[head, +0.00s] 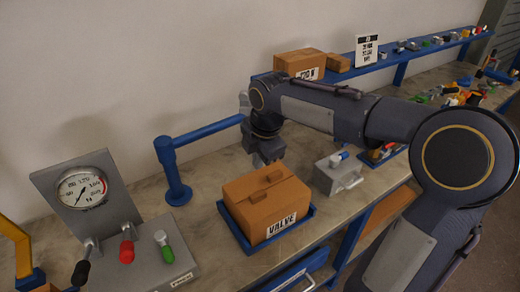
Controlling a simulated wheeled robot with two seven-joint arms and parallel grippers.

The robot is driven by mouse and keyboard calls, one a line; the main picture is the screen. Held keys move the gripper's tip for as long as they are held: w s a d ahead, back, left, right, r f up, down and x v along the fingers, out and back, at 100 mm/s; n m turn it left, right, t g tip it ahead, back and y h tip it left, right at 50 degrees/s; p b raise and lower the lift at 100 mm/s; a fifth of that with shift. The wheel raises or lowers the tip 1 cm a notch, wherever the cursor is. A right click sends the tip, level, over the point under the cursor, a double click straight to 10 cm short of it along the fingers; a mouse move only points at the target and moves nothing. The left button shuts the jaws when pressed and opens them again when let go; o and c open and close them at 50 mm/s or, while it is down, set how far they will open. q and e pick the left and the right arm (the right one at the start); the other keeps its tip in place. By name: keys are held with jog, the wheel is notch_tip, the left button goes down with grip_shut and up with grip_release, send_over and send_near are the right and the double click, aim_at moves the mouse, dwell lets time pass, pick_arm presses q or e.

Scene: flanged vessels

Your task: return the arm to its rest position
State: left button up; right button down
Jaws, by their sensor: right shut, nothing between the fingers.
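My right arm (320,112) reaches in from the right across the table, bent at a large round joint. My right gripper (264,160) points down just behind the cardboard box marked VALVE (268,200). It is shut and holds nothing. Its fingertips are partly hidden, and I cannot tell whether they touch the box. My left gripper is not in view.
The box sits in a blue tray (232,226). A blue post with a bar (177,185) stands left of it. A gauge panel with levers (125,235) is at the front left. A grey metal case (337,176) stands right of the box. A blue shelf (400,58) holds boxes and small parts behind.

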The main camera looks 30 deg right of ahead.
jog(key=s+r+m+y, duration=0.1)
jog(key=s+r+m, duration=0.2)
jog(key=s+m, duration=0.3)
jog(key=s+a+f+m+t+y, duration=0.1)
jog(key=s+a+f+m, duration=0.1)
jog(key=s+f+m, duration=0.2)
jog(key=s+a+f+m+t+y, duration=0.1)
jog(key=s+a+f+m+t, duration=0.1)
jog(key=s+m, duration=0.8)
jog(key=shift+s+a+f+m+y, duration=0.35)
jog(key=shift+s+a+f, duration=0.2)
jog(key=shift+s+f, duration=0.45)
